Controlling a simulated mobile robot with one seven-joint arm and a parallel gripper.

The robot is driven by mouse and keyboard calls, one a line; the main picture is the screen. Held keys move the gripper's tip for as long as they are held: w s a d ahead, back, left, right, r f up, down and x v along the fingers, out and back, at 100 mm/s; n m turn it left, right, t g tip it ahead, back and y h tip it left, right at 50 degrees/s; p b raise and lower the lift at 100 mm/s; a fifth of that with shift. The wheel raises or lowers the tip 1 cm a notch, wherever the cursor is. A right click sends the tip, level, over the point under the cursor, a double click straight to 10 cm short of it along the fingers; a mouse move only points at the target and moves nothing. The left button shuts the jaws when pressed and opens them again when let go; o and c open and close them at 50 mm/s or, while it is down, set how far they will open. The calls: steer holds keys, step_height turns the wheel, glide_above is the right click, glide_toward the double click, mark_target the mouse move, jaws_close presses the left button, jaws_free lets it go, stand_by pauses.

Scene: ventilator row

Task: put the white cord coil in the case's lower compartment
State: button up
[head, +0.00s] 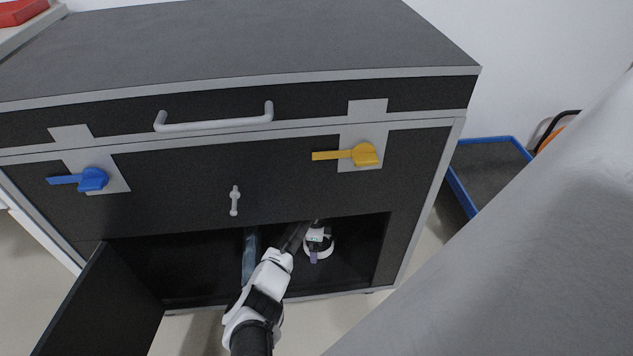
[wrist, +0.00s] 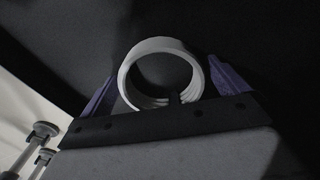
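The white cord coil (wrist: 162,45) is a ring of several turns. It lies between the two purple fingers of my gripper (wrist: 165,82) in the wrist view, with a finger close against each side. My gripper looks shut on it, its fingers wide apart around the ring. In the head view, the coil (head: 319,257) and gripper (head: 314,250) are inside the case's open lower compartment (head: 350,262), right of its middle. Whether the coil touches the compartment floor is hard to tell. The dark case (head: 170,200) has its lower door (head: 100,305) swung open at left.
A bluish-grey strip-like item (head: 249,250) stands in the compartment left of my gripper. A blue latch (head: 92,180) and a yellow latch (head: 362,155) sit above the opening. A blue-edged tray (head: 490,170) is at right. The compartment's left part looks clear.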

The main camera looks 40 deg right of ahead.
step_height(320, 180, up, 8)
steer(key=p, duration=0.3)
steer(key=shift+f, duration=0.1)
